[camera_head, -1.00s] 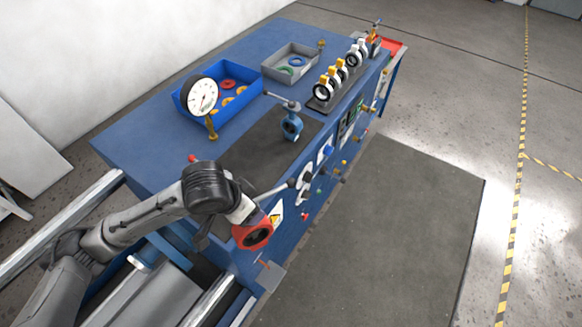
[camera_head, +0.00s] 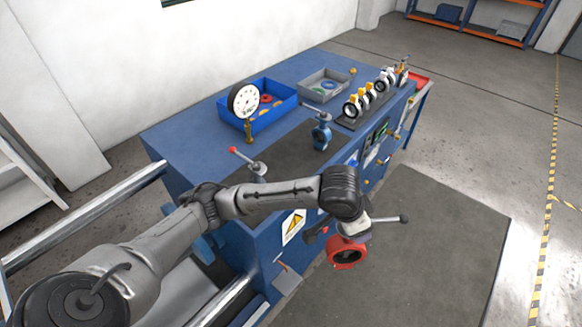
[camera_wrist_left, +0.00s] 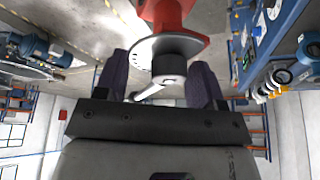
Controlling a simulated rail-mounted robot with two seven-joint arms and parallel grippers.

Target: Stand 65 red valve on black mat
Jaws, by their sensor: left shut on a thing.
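My left gripper (camera_head: 352,208) is shut on the red valve (camera_head: 346,252), around its upper part below the wrist. The valve hangs with its round red body downward and its lever pointing right, in the air off the front side of the bench. In the left wrist view, the red valve (camera_wrist_left: 172,14) shows beyond the fingers (camera_wrist_left: 160,82), with its grey plate and dark stem between them. The black mat (camera_head: 283,152) lies on the blue bench top, partly hidden by my arm. My right gripper is not in view.
A blue valve (camera_head: 321,137) stands on the mat's far part. A lever with a red tip (camera_head: 246,157) rises near the mat's left side. A gauge (camera_head: 243,101), a blue bin (camera_head: 272,112), a grey tray (camera_head: 322,92) and several valves on a rack (camera_head: 351,109) stand behind.

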